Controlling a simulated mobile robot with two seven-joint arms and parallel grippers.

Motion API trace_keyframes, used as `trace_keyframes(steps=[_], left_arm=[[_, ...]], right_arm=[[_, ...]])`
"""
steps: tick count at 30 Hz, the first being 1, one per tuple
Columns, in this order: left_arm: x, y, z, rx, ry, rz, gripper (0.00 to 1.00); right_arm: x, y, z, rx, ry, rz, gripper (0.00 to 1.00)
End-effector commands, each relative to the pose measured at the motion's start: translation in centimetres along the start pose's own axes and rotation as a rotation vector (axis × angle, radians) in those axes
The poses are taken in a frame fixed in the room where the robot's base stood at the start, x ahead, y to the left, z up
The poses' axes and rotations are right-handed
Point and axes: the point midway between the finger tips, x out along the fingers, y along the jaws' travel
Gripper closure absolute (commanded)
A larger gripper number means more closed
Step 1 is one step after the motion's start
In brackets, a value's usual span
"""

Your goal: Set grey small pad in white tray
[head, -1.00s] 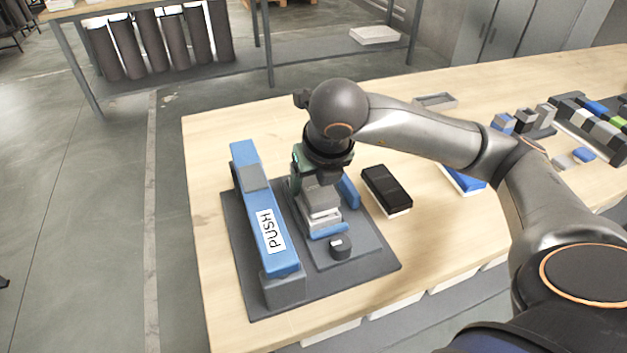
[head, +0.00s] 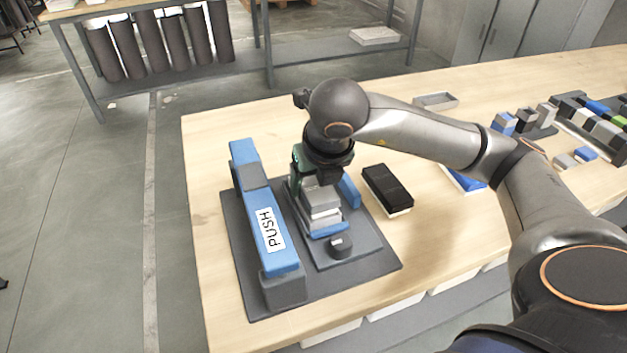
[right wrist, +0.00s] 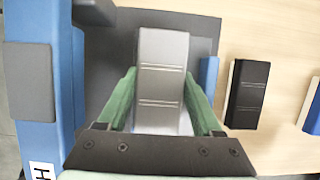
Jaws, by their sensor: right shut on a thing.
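My right gripper (head: 318,184) points down over the dark fixture at the left of the table. In the right wrist view its green fingers (right wrist: 163,100) are shut on the grey small pad (right wrist: 163,62), one on each side. In the head view the pad (head: 321,197) shows below the hand. White tray surfaces (head: 325,221) show directly beneath it, between blue clamps; a white part (right wrist: 158,127) also shows under the pad in the wrist view. I cannot tell whether the pad touches the tray. My left gripper is not in view.
A blue bar marked PUSH (head: 270,245) runs along the fixture's left side. A dark knob (head: 341,246) stands at its front. An empty shallow tray (head: 436,101) and several small blocks lie farther back.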

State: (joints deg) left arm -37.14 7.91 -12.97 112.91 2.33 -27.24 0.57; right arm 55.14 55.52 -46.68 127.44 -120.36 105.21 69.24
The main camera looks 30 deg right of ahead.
Motion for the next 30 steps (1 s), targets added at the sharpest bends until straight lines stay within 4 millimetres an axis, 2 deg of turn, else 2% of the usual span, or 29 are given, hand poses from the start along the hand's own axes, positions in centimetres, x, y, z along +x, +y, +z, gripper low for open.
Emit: trace_keyframes(steps=[11,30], left_arm=[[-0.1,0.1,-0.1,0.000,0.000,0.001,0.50],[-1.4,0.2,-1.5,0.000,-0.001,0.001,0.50]], right_arm=[[-0.2,0.0,0.1,0.000,0.000,0.000,0.91],[-3.1,0.0,1.3,0.000,-0.001,0.001,0.91]])
